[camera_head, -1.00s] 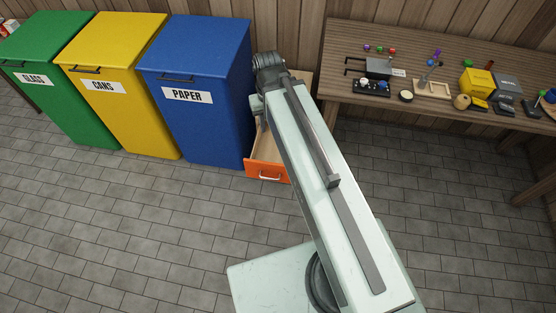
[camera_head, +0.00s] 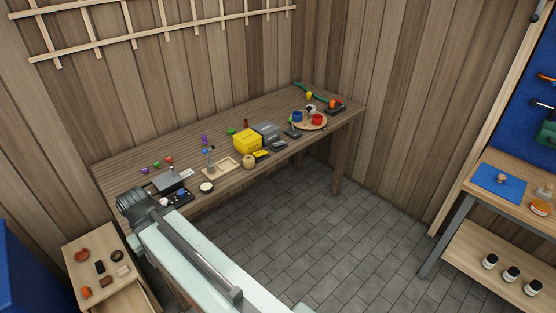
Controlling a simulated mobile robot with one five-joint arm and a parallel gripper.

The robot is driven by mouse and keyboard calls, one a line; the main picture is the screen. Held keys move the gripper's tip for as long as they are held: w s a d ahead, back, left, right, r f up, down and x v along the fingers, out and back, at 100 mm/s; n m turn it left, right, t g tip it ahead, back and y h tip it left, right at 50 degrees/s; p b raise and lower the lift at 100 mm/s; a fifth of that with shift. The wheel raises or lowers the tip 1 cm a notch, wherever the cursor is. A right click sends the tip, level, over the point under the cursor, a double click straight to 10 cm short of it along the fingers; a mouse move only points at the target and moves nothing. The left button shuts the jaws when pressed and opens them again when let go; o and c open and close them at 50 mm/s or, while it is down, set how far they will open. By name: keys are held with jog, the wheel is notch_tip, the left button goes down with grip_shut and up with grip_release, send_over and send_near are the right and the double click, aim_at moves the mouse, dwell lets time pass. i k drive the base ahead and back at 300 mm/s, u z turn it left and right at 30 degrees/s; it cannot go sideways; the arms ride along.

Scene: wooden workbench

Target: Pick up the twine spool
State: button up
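A small tan, rounded thing (camera_head: 249,162) stands near the front edge of the wooden workbench (camera_head: 180,142), in front of a yellow box. It looks like the twine spool, but it is too small to be sure. My arm (camera_head: 190,255) reaches from the bottom of the view up to the left end of the bench, well left of the tan thing. Its dark end joint (camera_head: 135,203) shows, but my gripper's fingers are hidden.
A yellow box (camera_head: 247,141) and grey box (camera_head: 267,132) stand close behind the tan thing. A wooden tray (camera_head: 222,167) is to its left. A small cabinet (camera_head: 75,250) with loose items stands lower left. The tiled floor (camera_head: 270,225) before the bench is clear.

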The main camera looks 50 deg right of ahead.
aim_at(249, 161)
jog(key=u, duration=1.7)
jog(key=k, duration=1.05)
jog(key=z, duration=0.9)
jog(key=i, duration=1)
jog(key=u, duration=0.05)
